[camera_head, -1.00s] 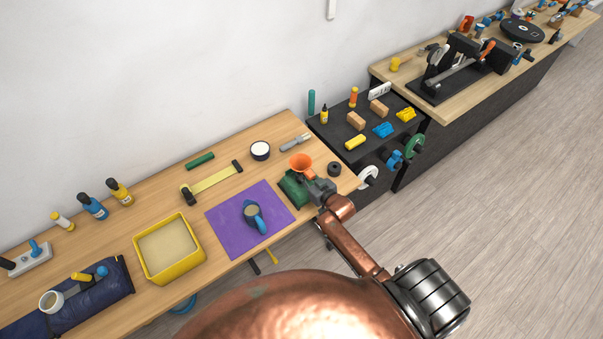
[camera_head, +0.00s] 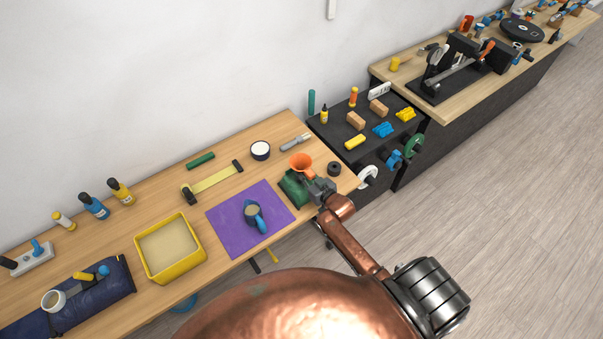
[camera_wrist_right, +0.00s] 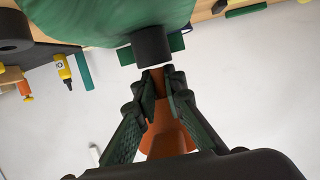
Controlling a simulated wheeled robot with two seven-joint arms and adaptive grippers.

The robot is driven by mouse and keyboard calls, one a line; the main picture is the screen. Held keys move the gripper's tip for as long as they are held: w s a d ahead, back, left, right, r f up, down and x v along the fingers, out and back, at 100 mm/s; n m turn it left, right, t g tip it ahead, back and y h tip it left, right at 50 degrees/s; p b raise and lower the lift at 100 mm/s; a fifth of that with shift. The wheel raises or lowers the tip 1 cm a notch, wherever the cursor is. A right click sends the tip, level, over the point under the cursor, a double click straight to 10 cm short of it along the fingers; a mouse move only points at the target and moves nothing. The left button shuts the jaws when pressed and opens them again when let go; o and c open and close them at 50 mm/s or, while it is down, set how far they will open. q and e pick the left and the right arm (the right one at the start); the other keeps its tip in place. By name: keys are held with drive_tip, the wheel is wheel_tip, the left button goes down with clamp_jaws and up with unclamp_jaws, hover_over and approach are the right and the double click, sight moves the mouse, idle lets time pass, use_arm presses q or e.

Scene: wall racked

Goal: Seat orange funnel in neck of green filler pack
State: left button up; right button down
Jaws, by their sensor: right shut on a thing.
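The orange funnel (camera_head: 301,161) is upright, wide mouth up, above the green filler pack (camera_head: 290,191) near the table's right end. My right gripper (camera_head: 313,180) is shut on the funnel. In the right wrist view, which looks upside down, the gripper's fingers (camera_wrist_right: 160,95) close around the funnel (camera_wrist_right: 170,138) at its spout. The spout end points at the black neck (camera_wrist_right: 153,46) of the green pack (camera_wrist_right: 105,18). They look nearly in line, with a thin light gap between neck and spout. My left gripper is not in view.
A black ring (camera_head: 334,168) lies close to the right of the gripper. A grey-handled tool (camera_head: 296,142) and a white-topped jar (camera_head: 260,150) lie behind. A dark shelf (camera_head: 345,130) adjoins the table.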

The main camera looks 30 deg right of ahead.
drive_tip(key=shift+s+f, duration=0.1)
drive_tip(key=shift+f, duration=0.4)
drive_tip(key=c, duration=2)
unclamp_jaws()
drive_tip(key=shift+s+a+f, duration=0.1)
drive_tip(key=shift+f, duration=0.05)
drive_tip(key=shift+o, duration=0.3)
drive_tip(key=shift+f, duration=0.1)
drive_tip(key=shift+s, duration=0.15)
drive_tip(key=r+v, duration=0.1)
drive_tip(key=v, duration=1)
